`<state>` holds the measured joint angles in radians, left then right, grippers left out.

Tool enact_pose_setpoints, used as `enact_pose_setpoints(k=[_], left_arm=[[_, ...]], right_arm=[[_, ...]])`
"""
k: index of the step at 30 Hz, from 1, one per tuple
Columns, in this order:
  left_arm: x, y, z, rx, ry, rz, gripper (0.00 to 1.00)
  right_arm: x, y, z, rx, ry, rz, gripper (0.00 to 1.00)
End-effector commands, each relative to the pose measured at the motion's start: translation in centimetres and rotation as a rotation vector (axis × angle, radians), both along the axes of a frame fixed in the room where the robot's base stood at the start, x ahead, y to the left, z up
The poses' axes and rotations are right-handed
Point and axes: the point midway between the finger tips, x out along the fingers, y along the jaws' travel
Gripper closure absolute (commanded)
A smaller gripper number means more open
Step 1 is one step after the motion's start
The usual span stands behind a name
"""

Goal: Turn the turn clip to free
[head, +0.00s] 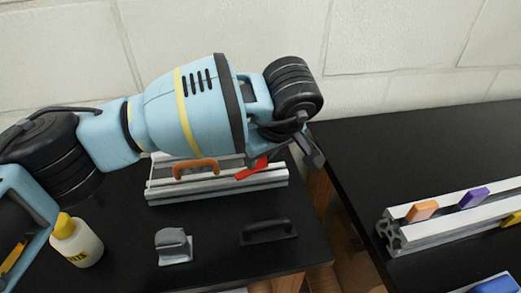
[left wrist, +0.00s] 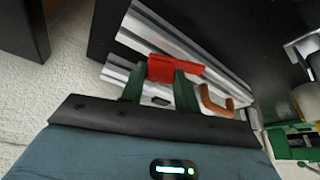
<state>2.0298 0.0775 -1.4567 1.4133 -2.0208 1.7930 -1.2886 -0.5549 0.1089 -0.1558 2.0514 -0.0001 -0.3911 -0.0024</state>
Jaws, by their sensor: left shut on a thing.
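The red turn clip (head: 250,171) sits near the right end of a silver extrusion (head: 215,189) on the left black table. It lies at a slant across the rail in the head view. My left gripper (head: 262,157) reaches over it from above and behind, hiding part of it. In the left wrist view the red clip (left wrist: 168,68) lies between the two dark green fingers of my left gripper (left wrist: 160,80), which is shut on it. The extrusion (left wrist: 218,72) runs diagonally beneath. My right gripper is out of view.
An orange handle (head: 195,168) stands on the same extrusion, left of the clip. A bottle with a yellow cap (head: 77,242), a grey block (head: 173,246) and a black handle (head: 268,232) are in front. A gap separates the right table (head: 420,145), holding another extrusion (head: 440,233) with coloured clips.

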Motion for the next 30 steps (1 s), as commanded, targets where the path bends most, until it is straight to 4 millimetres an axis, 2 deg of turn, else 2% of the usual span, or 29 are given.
enact_pose_setpoints(k=[15,30], left_arm=[[0.2,-0.3,0.3,0.000,-0.003,0.492,0.92],[0.5,-0.3,0.0,0.000,0.000,0.943,0.92]], right_arm=[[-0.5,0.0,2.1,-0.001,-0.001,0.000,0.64],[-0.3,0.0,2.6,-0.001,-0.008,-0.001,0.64]])
